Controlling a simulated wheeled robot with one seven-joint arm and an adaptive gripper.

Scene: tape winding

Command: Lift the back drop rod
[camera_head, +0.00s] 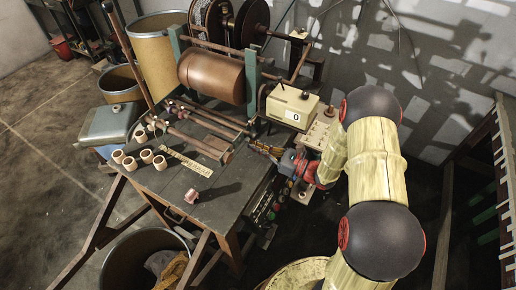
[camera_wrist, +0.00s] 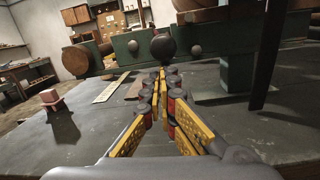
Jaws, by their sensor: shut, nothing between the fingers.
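The winding machine has a brown drum (camera_head: 212,76) between green posts, with several rods around it. I cannot tell for certain which one is the back drop rod. A long thin rod (camera_head: 128,55) slants up at the machine's left, and low rods (camera_head: 208,125) lie in front of the drum. My gripper (camera_head: 258,146) is at the right side of the table, below the cream counter box. In the wrist view its yellow-padded fingers (camera_wrist: 162,72) are together with nothing between them. A dark ball knob (camera_wrist: 163,46) shows just beyond the fingertips, apparently apart from them.
The counter box (camera_head: 291,107) stands near my arm. Bins (camera_head: 145,262) stand below and behind. The table's front is fairly clear.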

